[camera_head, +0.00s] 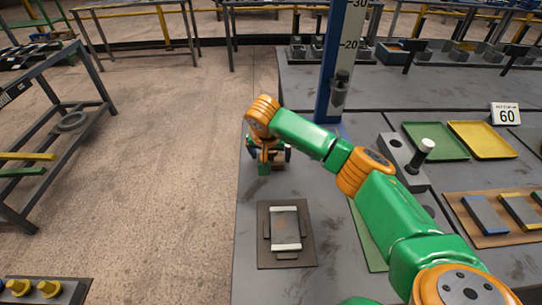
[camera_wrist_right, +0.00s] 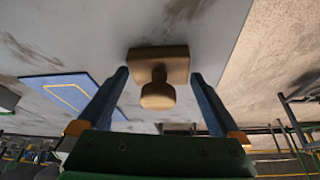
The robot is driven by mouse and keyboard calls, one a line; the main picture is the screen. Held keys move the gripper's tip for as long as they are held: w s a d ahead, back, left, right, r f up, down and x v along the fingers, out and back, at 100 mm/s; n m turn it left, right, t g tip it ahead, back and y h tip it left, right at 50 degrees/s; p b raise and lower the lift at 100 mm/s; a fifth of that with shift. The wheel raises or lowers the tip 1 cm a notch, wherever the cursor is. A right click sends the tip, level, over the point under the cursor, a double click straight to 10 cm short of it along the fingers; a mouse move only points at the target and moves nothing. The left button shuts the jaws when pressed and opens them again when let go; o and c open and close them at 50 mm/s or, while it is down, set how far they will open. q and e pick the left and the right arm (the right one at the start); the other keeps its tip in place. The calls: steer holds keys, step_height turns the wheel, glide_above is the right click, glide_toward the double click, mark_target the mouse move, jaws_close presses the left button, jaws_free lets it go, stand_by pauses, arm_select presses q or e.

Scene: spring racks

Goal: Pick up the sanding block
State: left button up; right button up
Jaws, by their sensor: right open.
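The sanding block, a tan block with a round knob (camera_wrist_right: 158,64), shows in the right wrist view on the grey table top. In the head view a small brown part of it (camera_head: 278,160) shows under my right gripper and is mostly hidden. My right gripper (camera_head: 267,156) is open above the table's left edge. In the wrist view its two blue fingers (camera_wrist_right: 160,75) stand apart on either side of the knob, with visible gaps. I cannot tell whether they touch the block. My left gripper is not in view.
A blue height-gauge column (camera_head: 337,75) stands just behind my right forearm. A dark plate with a grey pad (camera_head: 286,228) lies in front of the gripper. Green (camera_head: 436,141) and yellow (camera_head: 483,139) trays lie right. Open floor lies left of the table.

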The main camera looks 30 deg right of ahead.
steer(key=shift+w+f, duration=0.15)
steer(key=c, duration=1.2)
step_height(320, 180, up, 3)
steer(key=shift+r+b, duration=0.2)
steer(key=shift+b, duration=0.65)
steer(key=shift+c, duration=0.2)
steer(key=s+a+r, duration=0.4)
steer(key=s+r, duration=0.5)
steer(key=s, duration=0.4)
steer(key=shift+s+r, duration=0.25)
steer(key=shift+r, duration=0.15)
